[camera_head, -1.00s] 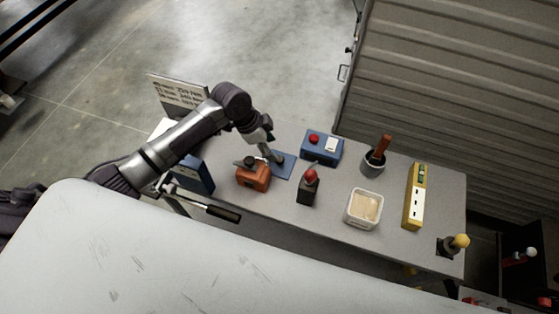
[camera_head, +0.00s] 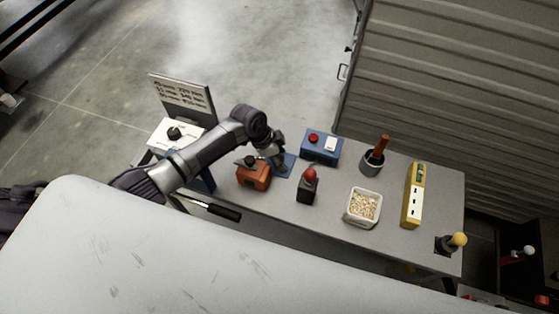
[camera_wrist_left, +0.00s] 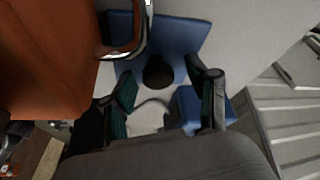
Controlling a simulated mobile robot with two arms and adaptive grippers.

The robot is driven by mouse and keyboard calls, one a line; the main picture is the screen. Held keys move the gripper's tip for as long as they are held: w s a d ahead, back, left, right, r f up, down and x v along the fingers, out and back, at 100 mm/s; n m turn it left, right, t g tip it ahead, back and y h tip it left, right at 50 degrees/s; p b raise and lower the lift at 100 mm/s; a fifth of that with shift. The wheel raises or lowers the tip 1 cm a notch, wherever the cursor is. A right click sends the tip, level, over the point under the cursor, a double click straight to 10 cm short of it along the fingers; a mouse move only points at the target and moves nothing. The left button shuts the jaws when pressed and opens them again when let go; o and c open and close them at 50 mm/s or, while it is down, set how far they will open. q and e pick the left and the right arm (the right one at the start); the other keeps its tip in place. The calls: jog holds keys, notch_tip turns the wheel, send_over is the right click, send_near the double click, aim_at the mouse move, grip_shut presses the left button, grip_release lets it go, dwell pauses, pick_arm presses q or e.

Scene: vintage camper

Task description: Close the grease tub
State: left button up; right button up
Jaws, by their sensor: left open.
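A white square tub (camera_head: 351,216) stands open on the table, with pale, speckled contents and no lid on it. I cannot tell for sure that it is the grease tub. My left gripper (camera_head: 280,170) is well to the left of it, low over a blue plate (camera_head: 289,159), beside an orange box (camera_head: 258,181). In the left wrist view the gripper (camera_wrist_left: 165,100) is open, its fingers apart on either side of a blue part (camera_wrist_left: 165,35) with a dark round spot. Whether the fingers touch it is unclear. My right gripper is not in view.
A black block with a red knob (camera_head: 309,178) stands between the gripper and the white tub. A blue box with a red button (camera_head: 321,148), a grey pot with a red handle (camera_head: 374,161) and a yellow strip (camera_head: 412,195) stand nearby. A dark-handled tool (camera_head: 224,212) lies at the near edge.

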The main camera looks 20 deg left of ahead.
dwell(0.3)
pick_arm(q)
grip_shut()
notch_tip(320, 180, up, 10)
jog(key=shift+b, duration=0.85)
